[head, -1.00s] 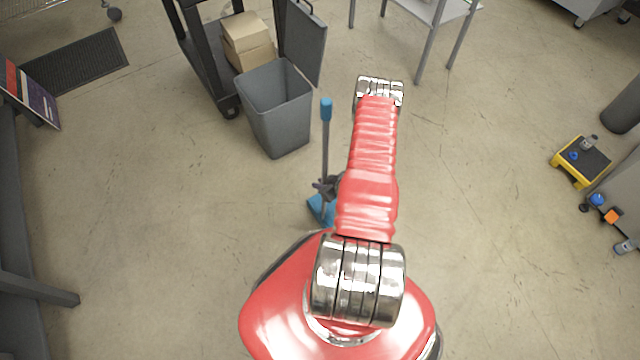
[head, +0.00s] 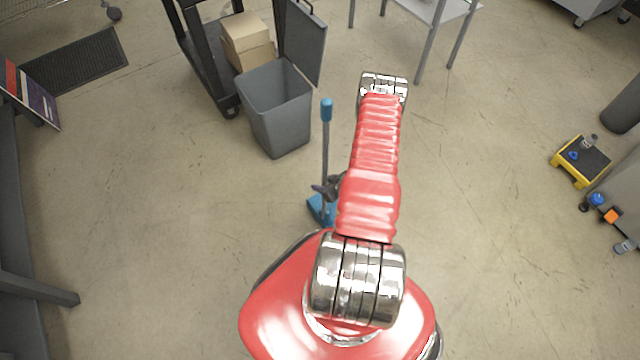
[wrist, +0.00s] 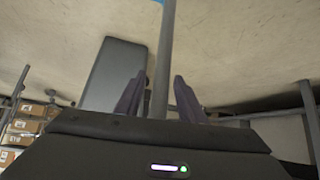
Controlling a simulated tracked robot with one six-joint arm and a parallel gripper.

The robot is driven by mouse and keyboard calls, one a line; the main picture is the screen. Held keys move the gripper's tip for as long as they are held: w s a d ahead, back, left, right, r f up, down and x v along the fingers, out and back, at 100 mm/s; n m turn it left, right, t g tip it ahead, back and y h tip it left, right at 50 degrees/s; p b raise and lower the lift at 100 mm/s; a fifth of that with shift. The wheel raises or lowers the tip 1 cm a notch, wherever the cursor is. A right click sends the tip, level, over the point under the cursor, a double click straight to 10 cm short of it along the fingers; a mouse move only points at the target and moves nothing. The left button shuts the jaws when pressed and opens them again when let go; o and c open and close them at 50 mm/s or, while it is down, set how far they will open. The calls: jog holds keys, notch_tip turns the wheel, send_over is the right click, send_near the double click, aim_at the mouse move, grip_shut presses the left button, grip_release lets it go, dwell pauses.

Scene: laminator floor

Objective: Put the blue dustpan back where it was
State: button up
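The blue dustpan (head: 317,208) is low at the floor beside my red arm, its long grey handle upright with a blue grip (head: 326,110) on top. Part of the pan is hidden by my arm, and I cannot tell for sure that it touches the floor. My gripper (head: 328,189) is around the lower part of the handle. In the wrist view the grey handle (wrist: 163,60) stands between the two dark fingers of my gripper (wrist: 158,90), with a gap showing on each side. The fingers look open.
A yellow step stool (head: 568,175) is far right.

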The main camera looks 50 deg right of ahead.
jog(key=v, duration=1)
jog(key=shift+s+r, duration=0.25)
dwell(0.4)
